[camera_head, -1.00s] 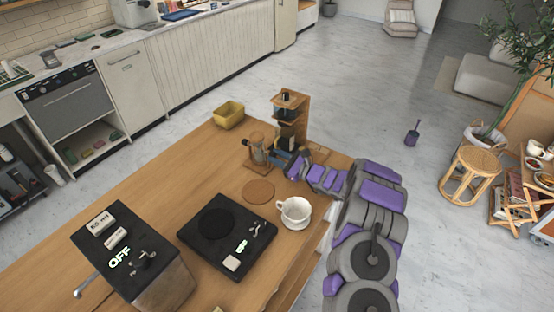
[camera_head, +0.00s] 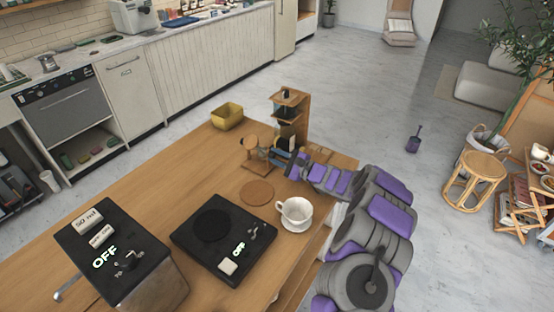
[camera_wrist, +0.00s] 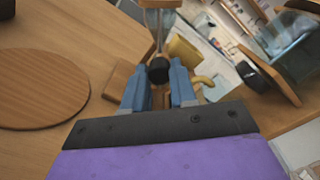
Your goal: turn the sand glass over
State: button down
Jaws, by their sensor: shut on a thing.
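The sand glass (camera_head: 251,142) has wooden end discs and clear glass, and stands near the far edge of the wooden table. It looks tilted, with its upper disc leaning left. My gripper (camera_head: 277,156) reaches it from the right. In the wrist view, the blue fingers of my gripper (camera_wrist: 160,88) are closed around a brown part below a round black knob. The wooden end and rods of the sand glass (camera_wrist: 157,18) rise beyond them, partly cut off by the top edge. The exact grip contact is partly hidden.
A wooden stand (camera_head: 303,112) with dark glassware is close behind my gripper. A round coaster (camera_head: 257,191), white cup (camera_head: 296,211), black hot plate (camera_head: 212,240) and black-topped machine (camera_head: 103,250) are nearer. The table's left middle is clear.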

jog(key=shift+s+f, duration=0.1)
jog(key=shift+f, duration=0.05)
jog(key=c, duration=0.9)
grip_release()
jog(key=p+v, duration=0.4)
jog(key=v, duration=1.2)
jog(key=shift+s+d, duration=0.3)
jog(key=shift+d, duration=0.35)
